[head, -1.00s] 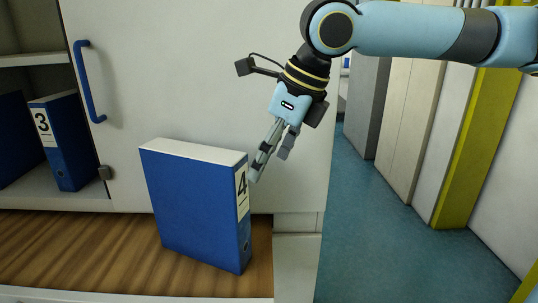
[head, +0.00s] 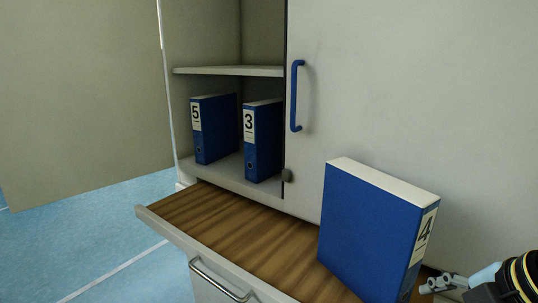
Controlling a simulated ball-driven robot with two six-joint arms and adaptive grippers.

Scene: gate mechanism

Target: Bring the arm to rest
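My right arm enters at the lower right corner in the head view, with its black and yellow wrist cut off by the frame edge. My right gripper (head: 438,284) is at the lower right, beside the spine of the blue binder marked 4 (head: 366,232). Its fingers look spread and nothing shows between them. I cannot tell whether it touches the binder. The binder stands upright on the wooden pull-out surface (head: 225,222). My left gripper is not in view.
A grey cabinet (head: 420,90) has a door with a blue handle (head: 297,96). Binders marked 5 (head: 216,130) and 3 (head: 264,142) stand on its open shelf. The drawer front has a metal handle (head: 218,280). Blue floor (head: 80,235) is clear at the left.

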